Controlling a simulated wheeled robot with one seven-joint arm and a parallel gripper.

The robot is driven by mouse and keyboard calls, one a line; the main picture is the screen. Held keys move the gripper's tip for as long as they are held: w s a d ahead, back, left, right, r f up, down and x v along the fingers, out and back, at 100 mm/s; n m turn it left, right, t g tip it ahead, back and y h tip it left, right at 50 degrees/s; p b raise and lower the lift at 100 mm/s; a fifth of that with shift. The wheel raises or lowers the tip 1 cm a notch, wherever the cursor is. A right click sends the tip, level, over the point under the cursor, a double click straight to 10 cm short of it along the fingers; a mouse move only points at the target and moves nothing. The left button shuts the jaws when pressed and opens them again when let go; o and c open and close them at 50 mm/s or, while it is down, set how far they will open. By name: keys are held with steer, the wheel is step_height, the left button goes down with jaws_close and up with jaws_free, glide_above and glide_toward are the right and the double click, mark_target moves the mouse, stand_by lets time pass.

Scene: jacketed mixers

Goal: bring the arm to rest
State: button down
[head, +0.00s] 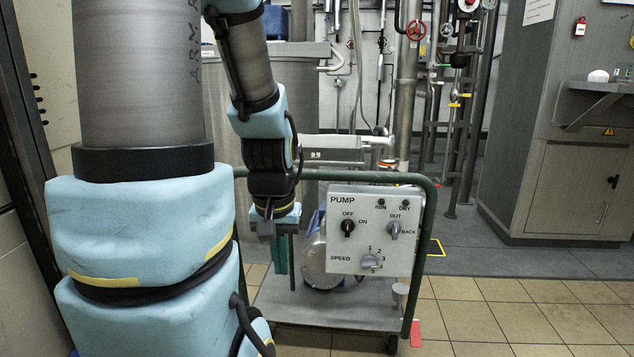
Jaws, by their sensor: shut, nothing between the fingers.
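My gripper (291,280) hangs below my arm's wrist in the head view, left of the centre. Its fingers point down and are shut with nothing between them. In the picture it is just left of the pump control panel (345,262), in front of the pump cart (330,310). I cannot tell how far it is from the cart. My arm, padded in light blue, fills the left of the view and bends down to the wrist.
The cart has a green tube handle (423,255) and carries a round metal pump (317,262). Behind stand a large metal vessel (270,100) and pipes with a red valve wheel (416,30). A grey cabinet (560,130) stands right. Tiled floor at the lower right is clear.

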step_height(320, 180, up, 22)
steer(key=p, duration=1.9)
steer(key=c, duration=1.6)
jaws_free()
